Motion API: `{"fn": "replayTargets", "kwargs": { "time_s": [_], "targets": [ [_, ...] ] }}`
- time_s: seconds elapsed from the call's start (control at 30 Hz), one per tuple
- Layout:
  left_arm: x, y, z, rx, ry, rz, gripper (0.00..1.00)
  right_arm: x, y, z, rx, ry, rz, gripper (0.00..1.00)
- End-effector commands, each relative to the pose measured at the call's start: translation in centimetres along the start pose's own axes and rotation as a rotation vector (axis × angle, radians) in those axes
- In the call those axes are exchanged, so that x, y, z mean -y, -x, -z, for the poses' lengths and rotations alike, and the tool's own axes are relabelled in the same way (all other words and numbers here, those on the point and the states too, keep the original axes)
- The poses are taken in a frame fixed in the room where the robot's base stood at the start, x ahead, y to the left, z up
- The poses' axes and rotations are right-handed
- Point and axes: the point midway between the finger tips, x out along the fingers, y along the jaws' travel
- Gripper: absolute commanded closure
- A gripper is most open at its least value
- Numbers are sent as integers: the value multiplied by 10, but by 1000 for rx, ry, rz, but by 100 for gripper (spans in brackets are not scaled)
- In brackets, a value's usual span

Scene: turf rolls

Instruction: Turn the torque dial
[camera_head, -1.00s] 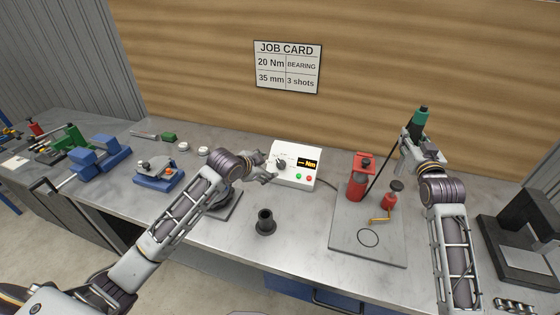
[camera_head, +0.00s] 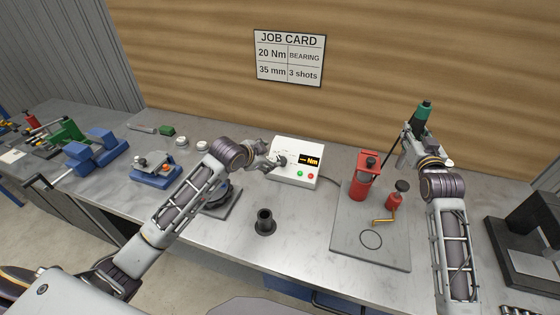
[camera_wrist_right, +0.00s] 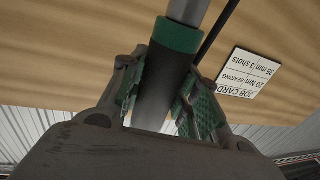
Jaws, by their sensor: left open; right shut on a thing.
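The white torque controller box (camera_head: 299,149) stands on the bench with a display reading "— Nm" (camera_head: 309,160), a green and a red button, and a dial on its left side. My left gripper (camera_head: 277,161) is open at the dial and hides most of it; I cannot tell whether the fingers touch it. My right gripper (camera_head: 412,147) is shut on a green and black cylindrical tool (camera_head: 424,112), held upright above the bench. In the right wrist view the tool (camera_wrist_right: 175,75) sits between the two fingers. A job card (camera_head: 289,58) on the wall reads 20 Nm, BEARING, 35 mm, 3 shots.
A grey plate (camera_head: 345,246) carries a red canister (camera_head: 364,178) and a smaller red oiler (camera_head: 396,195). A black flanged cup (camera_head: 265,222) stands in front of the box. Blue fixtures (camera_head: 155,169) are at left, a black press (camera_head: 525,235) at right.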

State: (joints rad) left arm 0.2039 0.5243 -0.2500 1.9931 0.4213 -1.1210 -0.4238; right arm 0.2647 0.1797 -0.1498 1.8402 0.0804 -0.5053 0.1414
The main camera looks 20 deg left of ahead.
Motion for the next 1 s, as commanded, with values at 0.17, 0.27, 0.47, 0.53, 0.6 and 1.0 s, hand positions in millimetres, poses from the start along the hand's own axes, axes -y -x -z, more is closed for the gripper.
{"fn": "replayTargets", "kwargs": {
  "time_s": [0.17, 0.27, 0.47, 0.53, 0.6, 1.0],
  "targets": [
    [-1, -1, -1, 0, 0, 0, 32, 0, 0, -12, -4, 0, 0, 97],
    [-3, -4, -4, 0, 0, 0, 32, 0, 0, -22, -4, 0, 0, 97],
    [-7, -9, -9, 0, 0, 0, 32, 0, 0, -39, -4, 0, 0, 97],
    [-8, -11, -11, 0, 0, 0, 32, 0, 0, -46, -4, 1, 0, 97],
    [-9, -12, -12, 0, 0, 0, 32, 0, 0, -50, -5, 1, 0, 97],
    [-10, -12, -12, 0, 0, 0, 32, 0, 0, -54, -5, 1, 0, 97]
  ]
}}
